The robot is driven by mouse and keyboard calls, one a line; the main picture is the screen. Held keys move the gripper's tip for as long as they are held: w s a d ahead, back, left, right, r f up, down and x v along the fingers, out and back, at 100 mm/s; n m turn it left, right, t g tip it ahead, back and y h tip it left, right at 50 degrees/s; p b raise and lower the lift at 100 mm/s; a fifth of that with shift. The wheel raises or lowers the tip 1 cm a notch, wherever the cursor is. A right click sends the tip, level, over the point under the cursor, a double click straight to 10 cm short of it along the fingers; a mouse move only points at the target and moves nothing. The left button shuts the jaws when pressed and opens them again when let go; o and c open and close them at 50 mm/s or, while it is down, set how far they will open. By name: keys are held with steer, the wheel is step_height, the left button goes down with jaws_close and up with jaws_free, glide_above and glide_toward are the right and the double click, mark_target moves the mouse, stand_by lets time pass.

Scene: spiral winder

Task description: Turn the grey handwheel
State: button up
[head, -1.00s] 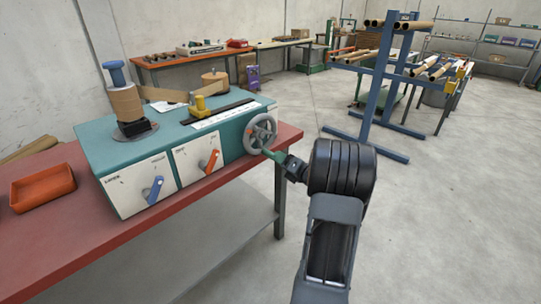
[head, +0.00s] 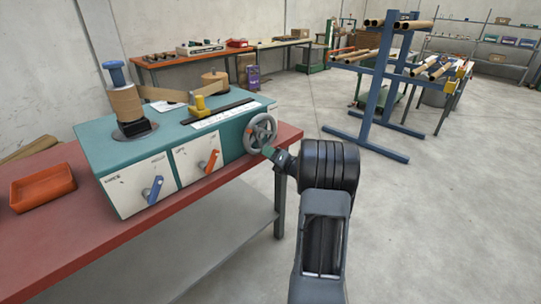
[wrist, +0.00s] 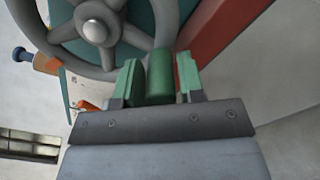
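The grey handwheel (head: 261,117) is on the right end face of the teal machine. It fills the upper left of the wrist view (wrist: 98,30), where its hub and spokes show. A green cylindrical handle (wrist: 160,76) stands at its lower right rim. My gripper (wrist: 160,70) has its green-padded fingers on either side of this handle. A narrow gap seems to show beside the handle, wider on the left, so the fingers look open around it. In the head view my gripper (head: 271,154) is at the wheel's lower right; its fingertips are small there.
The teal machine (head: 100,150) stands on a red bench (head: 95,232). A blue lever (head: 154,188) and an orange lever (head: 209,161) are on its front. An orange tray (head: 43,187) is at left. A blue rack (head: 372,85) stands behind; the floor at right is clear.

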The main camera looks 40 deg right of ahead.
jaws_close()
steer(key=shift+a, duration=0.1)
steer(key=shift+f+b, duration=0.1)
steer(key=shift+b, duration=0.35)
